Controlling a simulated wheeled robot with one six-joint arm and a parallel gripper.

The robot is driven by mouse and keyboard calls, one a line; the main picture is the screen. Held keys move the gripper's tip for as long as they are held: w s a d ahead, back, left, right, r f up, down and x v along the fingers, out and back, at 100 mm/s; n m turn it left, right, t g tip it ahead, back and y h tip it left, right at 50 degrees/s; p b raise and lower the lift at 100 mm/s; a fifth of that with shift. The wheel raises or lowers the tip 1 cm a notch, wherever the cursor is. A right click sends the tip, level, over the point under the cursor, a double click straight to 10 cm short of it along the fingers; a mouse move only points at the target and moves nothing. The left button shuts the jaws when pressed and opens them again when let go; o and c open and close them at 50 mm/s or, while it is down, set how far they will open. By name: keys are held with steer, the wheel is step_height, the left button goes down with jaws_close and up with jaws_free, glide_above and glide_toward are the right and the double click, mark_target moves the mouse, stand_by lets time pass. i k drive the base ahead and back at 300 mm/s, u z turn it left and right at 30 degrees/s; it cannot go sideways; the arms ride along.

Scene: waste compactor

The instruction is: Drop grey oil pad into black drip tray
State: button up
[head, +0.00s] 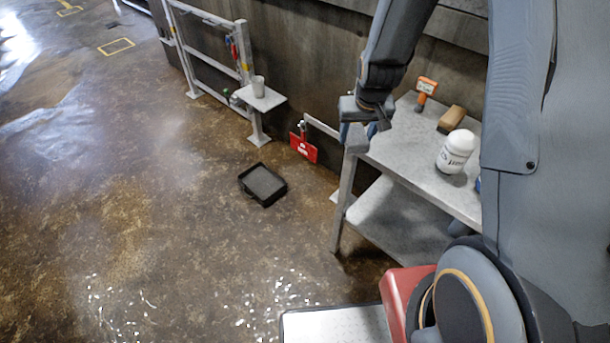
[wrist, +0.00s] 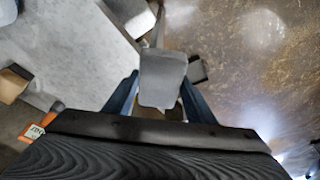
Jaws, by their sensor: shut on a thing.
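My gripper (head: 358,132) hangs over the left edge of the grey bench. In the wrist view, its blue fingers (wrist: 162,98) are shut on the grey oil pad (wrist: 165,76), a flat, soft-edged piece. In the head view the pad is small and mostly hidden by the gripper. The black drip tray (head: 263,185) lies on the floor, left of and below the gripper, apart from it. A dark shape partly hidden behind the pad in the wrist view looks like the tray (wrist: 199,69).
The grey bench (head: 410,150) holds an orange tool (head: 426,90), a brown block (head: 452,119) and a white bottle (head: 457,152). A small stand with a cup (head: 258,86) is at the wall near a red sign (head: 303,147). The floor left of the tray is clear.

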mark_target(265, 183)
steer(key=z, duration=0.35)
steer(key=k, duration=1.1)
steer(key=u, duration=0.9)
steer(key=i, duration=2.35)
steer(key=z, duration=0.35)
